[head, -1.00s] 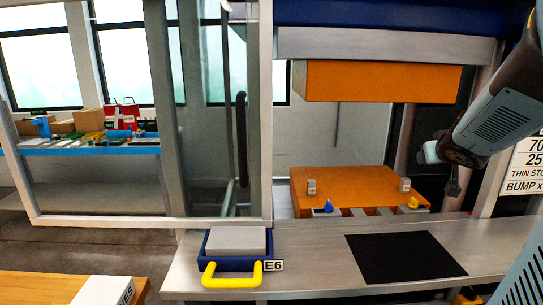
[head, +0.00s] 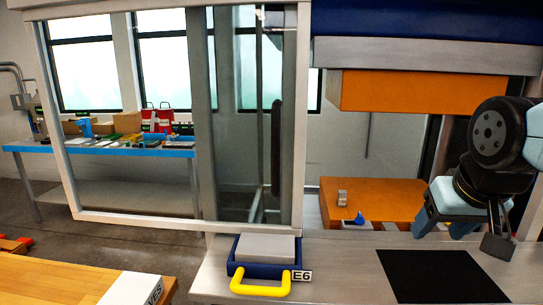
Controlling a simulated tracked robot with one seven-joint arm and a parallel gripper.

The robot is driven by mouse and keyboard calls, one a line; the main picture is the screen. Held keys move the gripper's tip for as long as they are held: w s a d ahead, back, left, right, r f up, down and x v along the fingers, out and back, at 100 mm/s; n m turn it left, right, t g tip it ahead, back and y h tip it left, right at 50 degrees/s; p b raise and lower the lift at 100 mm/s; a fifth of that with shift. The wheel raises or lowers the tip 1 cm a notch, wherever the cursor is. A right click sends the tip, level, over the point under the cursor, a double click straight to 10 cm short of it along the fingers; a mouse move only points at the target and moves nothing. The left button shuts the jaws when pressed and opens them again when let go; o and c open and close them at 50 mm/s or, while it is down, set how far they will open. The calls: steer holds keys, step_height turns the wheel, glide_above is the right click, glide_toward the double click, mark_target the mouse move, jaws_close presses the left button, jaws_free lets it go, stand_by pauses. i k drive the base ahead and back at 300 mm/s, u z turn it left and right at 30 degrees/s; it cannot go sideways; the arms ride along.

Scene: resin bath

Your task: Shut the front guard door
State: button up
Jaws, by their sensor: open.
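The front guard door (head: 299,120) is a large clear panel in a pale metal frame. It stands open to the left, leaving the press opening uncovered. A dark vertical handle (head: 275,150) shows at its right part; I cannot tell whether it is on the door or behind it. My gripper (head: 446,232) is open and empty, pointing down in front of the press opening, well to the right of the door. It is apart from the door and hides the right part of the lower orange block.
The upper orange platen (head: 430,92) hangs above the lower orange block (head: 380,192). A blue tray with a yellow handle (head: 260,288), labelled E6, sits on the metal ledge beside a black mat (head: 440,277). A blue table (head: 120,151) stands behind the door.

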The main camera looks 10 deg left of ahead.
mark_target(32, 17)
steer(key=z, duration=1.5)
steer(key=i, duration=0.05)
steer(key=u, duration=3)
